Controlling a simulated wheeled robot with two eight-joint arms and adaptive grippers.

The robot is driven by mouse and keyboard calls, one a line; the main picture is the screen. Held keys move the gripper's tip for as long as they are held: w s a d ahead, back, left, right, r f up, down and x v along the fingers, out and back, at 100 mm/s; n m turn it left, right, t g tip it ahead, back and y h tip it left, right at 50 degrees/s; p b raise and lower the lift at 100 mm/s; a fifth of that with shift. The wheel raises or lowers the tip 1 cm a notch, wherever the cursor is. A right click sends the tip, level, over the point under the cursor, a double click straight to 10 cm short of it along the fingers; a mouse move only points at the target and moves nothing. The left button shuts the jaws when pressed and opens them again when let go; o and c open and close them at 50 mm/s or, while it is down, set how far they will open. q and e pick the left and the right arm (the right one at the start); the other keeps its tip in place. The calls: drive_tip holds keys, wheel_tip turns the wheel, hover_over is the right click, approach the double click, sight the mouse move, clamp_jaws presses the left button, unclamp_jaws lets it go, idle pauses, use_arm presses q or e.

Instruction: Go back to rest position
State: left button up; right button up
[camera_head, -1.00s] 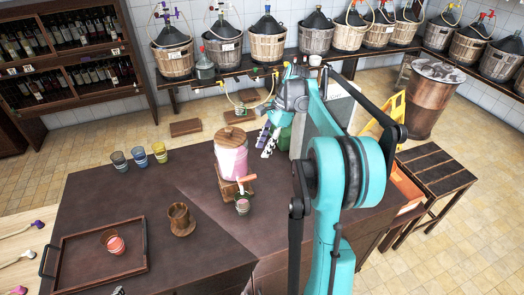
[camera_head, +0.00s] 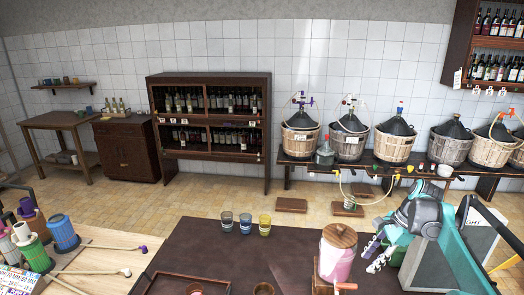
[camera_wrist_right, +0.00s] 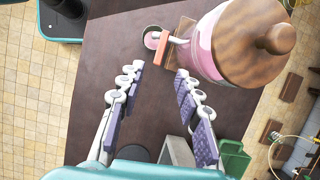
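My right gripper (camera_head: 374,254) is at the lower right of the head view, just right of the pink dispenser (camera_head: 336,262) with a wooden lid. In the right wrist view my right gripper (camera_wrist_right: 157,74) has its two padded fingers spread apart, with only dark counter seen between them. The dispenser (camera_wrist_right: 205,45) stands beyond the right finger, its tap over a small cup (camera_wrist_right: 152,32). I see no contact between the fingers and either one. My left gripper is in neither view.
Three small cups (camera_head: 245,222) stand on the dark counter (camera_head: 200,250). A tray (camera_head: 165,284) is cut off at the bottom edge. Spools (camera_head: 62,233) stand on a pale table at left. Demijohn baskets (camera_head: 394,146) line the back wall bench. A green container (camera_wrist_right: 233,158) is near the right finger.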

drive_tip(key=s+a+f+n+t+h+b, duration=0.1)
drive_tip(key=s+a+f+n+b, duration=0.1)
drive_tip(key=s+a+n, duration=0.3)
drive_tip(key=s+a+f+n+t+h+b, duration=0.1)
drive_tip(key=s+a+n+b, duration=0.15)
drive_tip(key=a, duration=0.45)
drive_tip(key=s+a+f+n+t+h+b, duration=0.2)
drive_tip(key=s+a+f+n+t+b, duration=0.2)
drive_tip(key=s+a+f+n, duration=0.4)
drive_tip(key=shift+s+f+n+b, duration=0.5)
drive_tip(key=shift+s+f+n, duration=1.25)
drive_tip(key=shift+n, duration=0.3)
drive_tip(key=shift+a+f, duration=0.1)
